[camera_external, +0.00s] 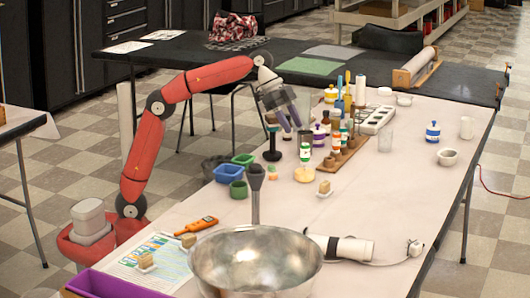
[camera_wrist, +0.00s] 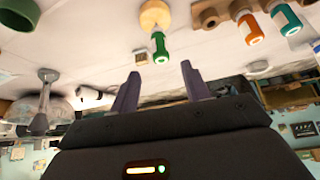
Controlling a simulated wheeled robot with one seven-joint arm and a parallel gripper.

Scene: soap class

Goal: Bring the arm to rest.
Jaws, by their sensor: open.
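My red arm (camera_external: 140,150) rises from its base at the left and bends over the table. My gripper (camera_external: 290,120) hangs above the paper-covered table (camera_external: 420,190), near several bottles. Its two purple fingers, also in the wrist view (camera_wrist: 161,75), stand apart with nothing between them. The wrist view is upside down. It shows a green-and-white bottle (camera_wrist: 160,47) beyond the fingers and a round tan dish (camera_wrist: 155,14) beside it. The gripper touches nothing that I can see.
A wooden rack (camera_external: 349,151) holds several bottles right of the gripper. Green and blue tubs (camera_external: 228,173) stand below left. The table's right side is fairly clear.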

